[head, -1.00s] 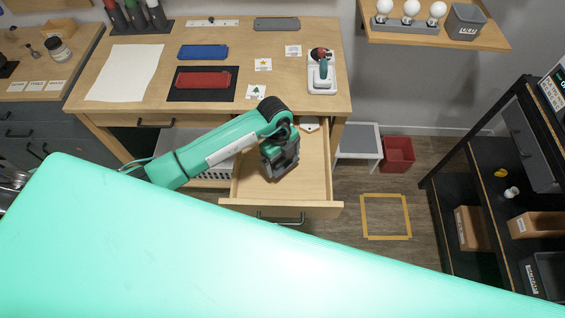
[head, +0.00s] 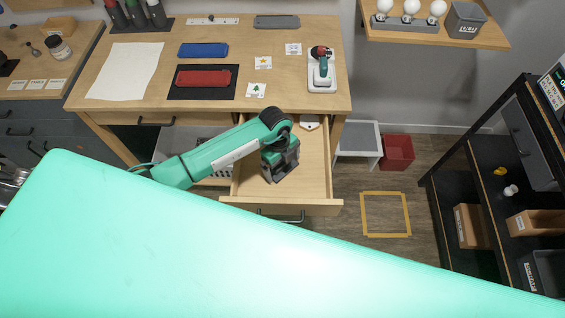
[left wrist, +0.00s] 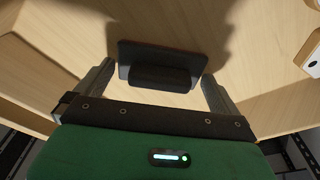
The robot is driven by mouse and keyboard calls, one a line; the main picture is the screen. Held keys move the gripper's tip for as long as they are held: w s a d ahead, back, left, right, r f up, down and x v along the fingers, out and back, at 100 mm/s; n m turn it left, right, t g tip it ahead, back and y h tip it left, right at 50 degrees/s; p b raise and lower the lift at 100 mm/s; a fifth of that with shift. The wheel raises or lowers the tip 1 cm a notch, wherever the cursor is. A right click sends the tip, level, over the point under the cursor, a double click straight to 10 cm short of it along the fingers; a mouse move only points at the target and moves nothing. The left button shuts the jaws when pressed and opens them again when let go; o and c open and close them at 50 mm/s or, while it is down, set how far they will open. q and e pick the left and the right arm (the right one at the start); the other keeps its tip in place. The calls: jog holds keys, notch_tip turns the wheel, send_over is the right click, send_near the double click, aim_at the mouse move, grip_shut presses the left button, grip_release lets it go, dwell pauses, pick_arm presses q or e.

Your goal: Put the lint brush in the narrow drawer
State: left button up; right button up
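The narrow drawer (head: 315,180) is pulled open under the right part of the workbench. My left gripper (head: 281,172) is over its inside, pointing down. In the left wrist view a dark object with a flat plate and a raised block, apparently the lint brush (left wrist: 157,72), lies on the light wood of the drawer floor. It is between the two spread fingers of my left gripper (left wrist: 156,88), with gaps on both sides. In the head view the gripper mostly hides it. My right gripper is not in view.
A white item (head: 309,122) lies at the drawer's back, also at the right of the left wrist view (left wrist: 313,55). The benchtop holds a blue case (head: 203,51), a red case (head: 203,79) and a green tool on a white stand (head: 322,86). A white step stool (head: 358,140) stands right of the drawer.

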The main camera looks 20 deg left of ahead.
pick_arm(q)
jog(key=shift+r, duration=0.25)
notch_tip(320, 180, up, 12)
jog(key=a+b, duration=0.1)
jog(key=b, duration=0.1)
jog(key=shift+w+a+f, duration=0.15)
jog(key=shift+w+a, duration=0.1)
jog(key=shift+w, duration=0.2)
jog(key=shift+s+f, duration=0.1)
